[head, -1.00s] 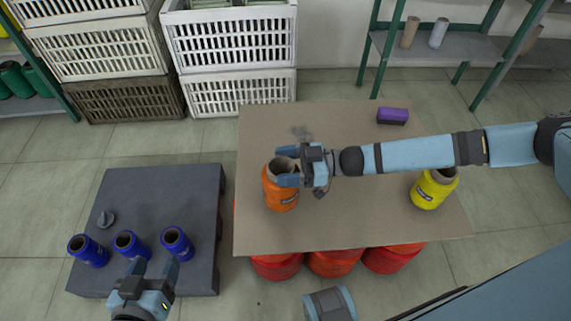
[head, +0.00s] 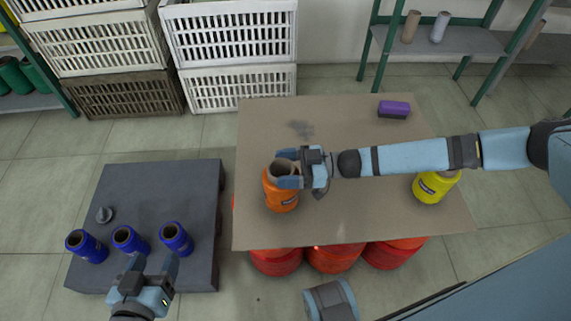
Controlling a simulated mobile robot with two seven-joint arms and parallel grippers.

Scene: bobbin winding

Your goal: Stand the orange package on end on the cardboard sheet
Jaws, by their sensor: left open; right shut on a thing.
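The orange package (head: 281,193) is a spool-like cylinder with a dark label and an open top. It is upright, or nearly so, at the left part of the cardboard sheet (head: 345,225). I cannot tell whether its base touches the sheet. My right gripper (head: 285,169) reaches in from the right and is shut on the package's upper rim, hiding part of it.
Blue packages (head: 130,241) stand on a dark platform (head: 155,185) at left. Crates (head: 238,88) stand behind.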

